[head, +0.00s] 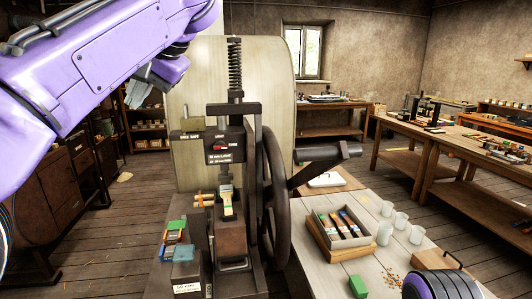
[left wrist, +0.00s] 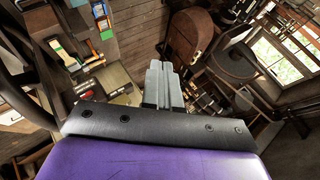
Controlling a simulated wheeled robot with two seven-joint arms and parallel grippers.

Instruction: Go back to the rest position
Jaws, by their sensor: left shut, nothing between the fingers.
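My left arm comes in from the upper left of the head view. My left gripper (head: 146,84) is up in the air, left of the handwheel press (head: 233,135) and apart from it. In the left wrist view its two grey fingers (left wrist: 164,78) lie together, shut and empty. The press has a dark handwheel (head: 274,190) with a handle (head: 348,150) sticking out to the right, and a spring on top. A small block with a coloured band (head: 227,200) stands under the press head. My right gripper is not seen; only part of my right arm shows at the bottom right.
Coloured blocks (head: 177,240) lie left of the press. On the right, a wooden tray (head: 325,243) holds several coloured pieces beside pale cups (head: 399,220) and a green block (head: 358,286). A pale panel (head: 180,110) stands behind the press. Workbenches line the right side.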

